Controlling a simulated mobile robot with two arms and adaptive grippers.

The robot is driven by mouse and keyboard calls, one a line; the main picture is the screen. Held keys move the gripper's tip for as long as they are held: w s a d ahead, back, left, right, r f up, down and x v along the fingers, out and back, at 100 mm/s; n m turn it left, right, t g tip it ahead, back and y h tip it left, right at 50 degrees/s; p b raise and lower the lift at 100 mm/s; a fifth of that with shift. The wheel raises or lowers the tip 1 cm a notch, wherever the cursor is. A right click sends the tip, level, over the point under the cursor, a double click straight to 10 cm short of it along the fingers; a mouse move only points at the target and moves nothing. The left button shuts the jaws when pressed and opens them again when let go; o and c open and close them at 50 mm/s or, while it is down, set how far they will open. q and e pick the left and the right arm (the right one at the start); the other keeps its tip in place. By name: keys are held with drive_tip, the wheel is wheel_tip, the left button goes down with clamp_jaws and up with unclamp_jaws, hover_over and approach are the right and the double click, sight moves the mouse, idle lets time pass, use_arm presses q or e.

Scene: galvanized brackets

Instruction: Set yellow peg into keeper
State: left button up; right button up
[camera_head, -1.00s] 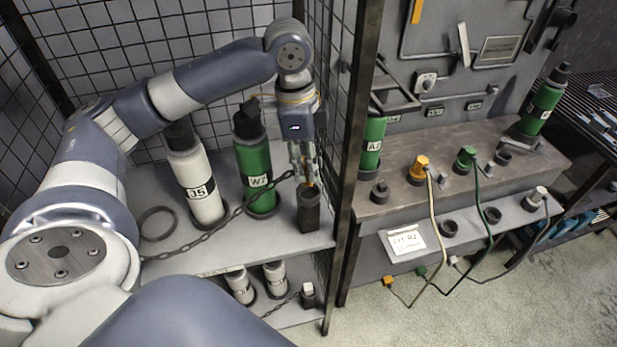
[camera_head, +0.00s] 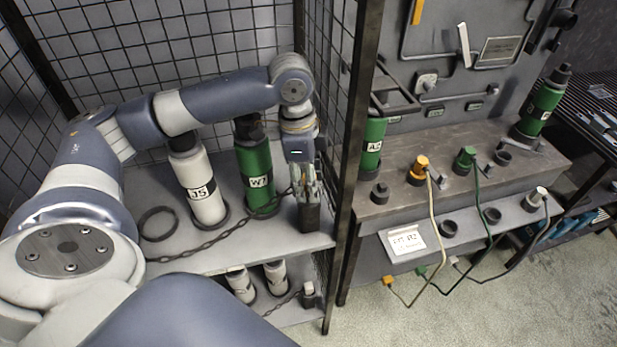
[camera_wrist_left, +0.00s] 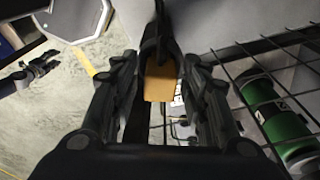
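My left gripper (camera_head: 306,198) points down over the dark keeper block (camera_head: 309,218) at the front right corner of the upper shelf. In the left wrist view the yellow peg (camera_wrist_left: 160,82) sits between the two fingers of the left gripper (camera_wrist_left: 160,75), which are closed in on it. In the head view the fingers hide the peg, and the fingertips are at the keeper's top. How deep the peg sits in the keeper is hidden. A dark chain (camera_head: 215,240) runs across the shelf up to the gripper. My right gripper is not in view.
A green cylinder (camera_head: 257,170) and a white cylinder (camera_head: 203,185) stand left of the gripper. A dark ring (camera_head: 158,224) lies on the shelf (camera_head: 235,255). The cage post (camera_head: 352,170) and mesh stand close on the right. A workbench (camera_head: 390,205) with plugs lies beyond.

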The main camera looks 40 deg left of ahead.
use_arm(q)
drive_tip(key=shift+r, duration=0.1)
drive_tip(key=shift+r, duration=0.2)
wheel_tip(320, 180, up, 12)
drive_tip(key=a, duration=0.1)
drive_tip(key=shift+s+b, duration=0.3)
drive_tip(key=shift+a, duration=0.1)
idle(0.4)
